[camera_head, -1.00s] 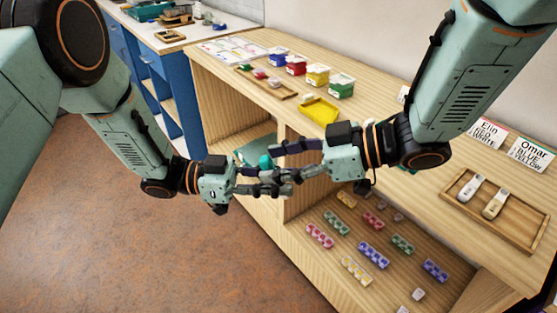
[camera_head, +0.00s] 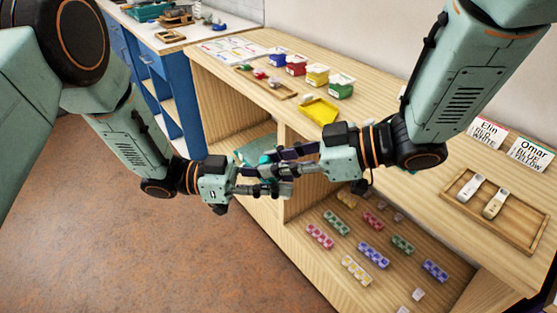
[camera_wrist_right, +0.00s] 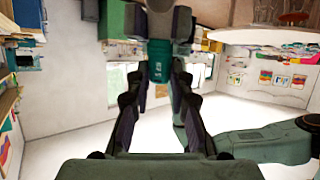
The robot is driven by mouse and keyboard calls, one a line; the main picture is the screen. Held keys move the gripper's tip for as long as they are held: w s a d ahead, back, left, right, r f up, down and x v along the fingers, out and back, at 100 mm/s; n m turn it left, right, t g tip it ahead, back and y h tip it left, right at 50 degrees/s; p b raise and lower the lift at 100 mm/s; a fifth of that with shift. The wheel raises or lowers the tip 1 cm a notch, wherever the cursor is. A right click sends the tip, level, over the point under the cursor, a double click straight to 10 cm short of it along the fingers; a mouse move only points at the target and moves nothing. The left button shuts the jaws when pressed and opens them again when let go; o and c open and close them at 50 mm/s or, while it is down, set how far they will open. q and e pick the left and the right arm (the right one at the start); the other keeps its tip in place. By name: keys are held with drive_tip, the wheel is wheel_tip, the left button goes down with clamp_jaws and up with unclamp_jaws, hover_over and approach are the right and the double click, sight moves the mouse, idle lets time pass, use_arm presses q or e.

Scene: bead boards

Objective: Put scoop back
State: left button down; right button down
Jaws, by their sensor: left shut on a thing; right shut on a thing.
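A small teal piece, which looks like part of the scoop (camera_head: 264,159), shows between my two grippers in the head view. A teal piece also stands between the fingers in the right wrist view (camera_wrist_right: 158,72). My left gripper (camera_head: 272,185) comes in from the left and is shut on it, as far as I can see. My right gripper (camera_head: 280,166) meets it from the right, its fingers overlapping the left ones, and is shut on it too. The fingers hide most of the scoop. The grippers are in the air in front of the shelf unit.
On the wooden counter (camera_head: 390,118) stand several coloured tubs, a yellow tray (camera_head: 320,110) and a wooden tray (camera_head: 283,95) with small coloured things. Another wooden tray (camera_head: 524,237) holds two pale tools. Bead strips lie on the lower shelf (camera_head: 325,278). The floor (camera_head: 110,245) is clear.

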use_arm(q)
drive_tip(key=c, duration=1.1)
unclamp_jaws()
